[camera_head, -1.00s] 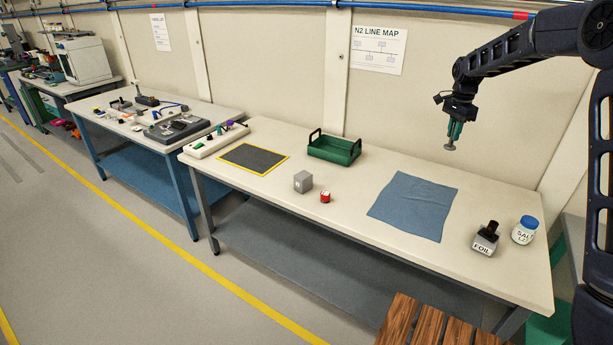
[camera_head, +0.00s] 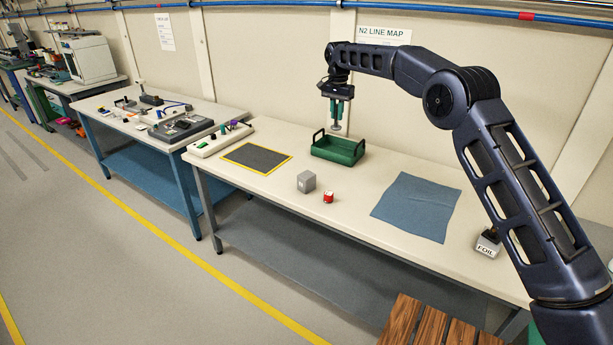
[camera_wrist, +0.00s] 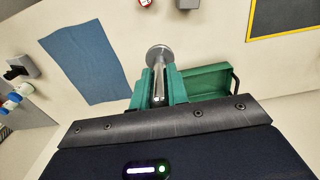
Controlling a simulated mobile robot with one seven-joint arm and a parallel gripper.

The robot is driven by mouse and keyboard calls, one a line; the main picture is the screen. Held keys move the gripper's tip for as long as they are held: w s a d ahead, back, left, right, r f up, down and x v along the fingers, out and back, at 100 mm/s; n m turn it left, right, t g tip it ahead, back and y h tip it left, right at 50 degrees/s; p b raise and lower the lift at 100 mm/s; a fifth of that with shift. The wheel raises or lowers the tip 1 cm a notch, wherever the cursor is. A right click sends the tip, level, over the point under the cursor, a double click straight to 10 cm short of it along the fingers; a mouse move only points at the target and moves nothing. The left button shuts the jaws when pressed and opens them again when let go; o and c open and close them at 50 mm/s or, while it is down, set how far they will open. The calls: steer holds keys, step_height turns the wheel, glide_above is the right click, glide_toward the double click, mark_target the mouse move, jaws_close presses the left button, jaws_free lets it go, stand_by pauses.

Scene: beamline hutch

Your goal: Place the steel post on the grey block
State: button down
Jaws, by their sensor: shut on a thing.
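My gripper (camera_head: 337,105) is shut on the steel post (camera_wrist: 159,56) and holds it in the air above the bench. In the wrist view the post runs between the green fingers, with its round disc end facing away from my gripper. In the head view the disc end hangs downward, in front of the green tray. The grey block (camera_head: 306,181) stands on the bench, nearer the front edge than my gripper. Its top looks bare. In the wrist view only a small grey part (camera_wrist: 187,3) shows at the top edge, perhaps the block.
A red-and-white small can (camera_head: 328,197) stands close to the right of the block. A green tray (camera_head: 338,149) with handles is behind. A yellow-edged dark mat (camera_head: 257,158) lies left, a blue cloth (camera_head: 417,207) right. A FOIL block (camera_head: 487,243) is at far right.

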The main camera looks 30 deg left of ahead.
steer(key=s+a+n, duration=0.2)
steer(key=s+a, duration=0.7)
glide_above(303, 177)
steer(key=f, duration=2)
steer(key=shift+s+f, duration=0.2)
steer(key=shift+f, duration=0.15)
steer(key=c, duration=1.4)
jaws_free()
steer(key=shift+f, duration=0.15)
steer(key=shift+o, duration=0.2)
step_height(303, 177, up, 12)
steer(key=shift+r, duration=0.2)
